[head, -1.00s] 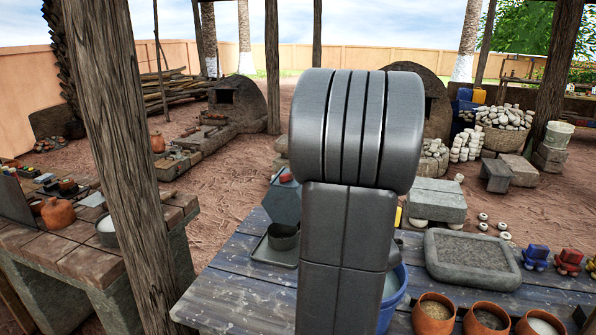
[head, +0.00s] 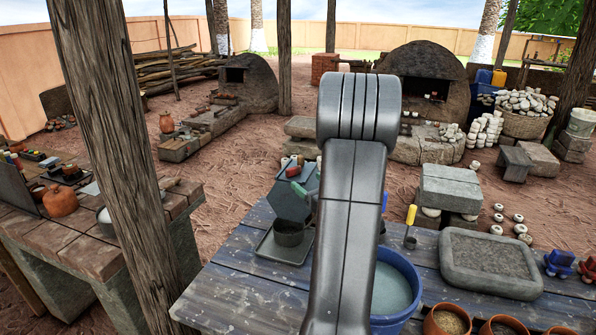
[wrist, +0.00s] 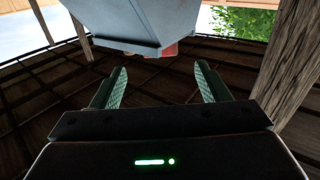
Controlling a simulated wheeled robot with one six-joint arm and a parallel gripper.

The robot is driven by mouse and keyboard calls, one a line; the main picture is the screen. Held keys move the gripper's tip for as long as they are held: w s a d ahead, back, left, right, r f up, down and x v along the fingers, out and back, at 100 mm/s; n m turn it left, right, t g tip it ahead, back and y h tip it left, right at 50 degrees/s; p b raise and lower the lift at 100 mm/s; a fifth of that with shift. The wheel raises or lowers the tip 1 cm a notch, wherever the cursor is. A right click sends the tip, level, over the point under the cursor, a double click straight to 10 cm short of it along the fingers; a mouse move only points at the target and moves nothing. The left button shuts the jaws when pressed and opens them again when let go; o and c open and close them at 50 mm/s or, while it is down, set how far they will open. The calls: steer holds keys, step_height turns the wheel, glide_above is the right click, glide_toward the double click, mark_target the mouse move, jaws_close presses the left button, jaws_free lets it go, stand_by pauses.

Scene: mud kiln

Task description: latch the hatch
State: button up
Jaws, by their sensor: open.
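A blue-grey, angular box-like fixture (head: 286,204), which I take for the hatch, stands on the blue table behind the round tin, left of my arm. A small red part (head: 293,171) sits at its top. In the wrist view a blue-grey angular body (wrist: 140,25), apparently the same fixture, fills the upper middle, with red (wrist: 165,51) along its edge. My gripper (wrist: 161,68) is open and empty, its green fingers apart and pointing towards that body. In the head view my arm hides most of the gripper; a green finger shows beside the fixture. The latch state is unclear.
The blue plank table (head: 235,285) holds a dark round tin (head: 289,233) on a tray, a blue bucket (head: 397,300), a stone tray (head: 490,262) and clay bowls (head: 447,322). A wooden post (head: 125,170) stands at the left.

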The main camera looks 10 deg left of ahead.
mark_target(295, 172)
steer(key=p+x, duration=0.1)
steer(key=x, duration=0.5)
steer(key=shift+w+a, duration=0.25)
steer(key=c, duration=1)
